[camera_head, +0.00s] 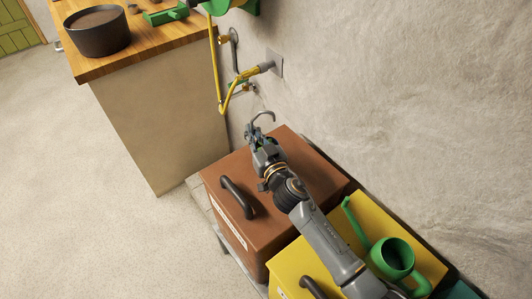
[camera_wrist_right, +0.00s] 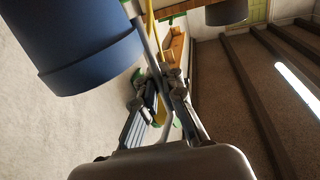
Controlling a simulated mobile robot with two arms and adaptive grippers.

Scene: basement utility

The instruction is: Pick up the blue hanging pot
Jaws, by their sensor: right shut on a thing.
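The blue hanging pot (camera_wrist_right: 85,45) fills the upper left of the right wrist view, close to the camera. A thin grey hanger rod (camera_wrist_right: 148,35) runs beside it to the fingers. My right gripper (camera_head: 262,141) is shut on this hanger and appears above the brown box in the head view. It also shows in the wrist view (camera_wrist_right: 171,85). A grey hook (camera_head: 263,116) sticks out past the fingers in the head view. I cannot make out the blue pot body in the head view. My left gripper is not in view.
A brown box (camera_head: 283,153) and a yellow box (camera_head: 372,220) with a green watering can (camera_head: 394,257) lie under my right arm. A wooden counter (camera_head: 143,53) carries a dark pot (camera_head: 98,35). A yellow hose (camera_head: 216,70) hangs by the wall. Floor at left is clear.

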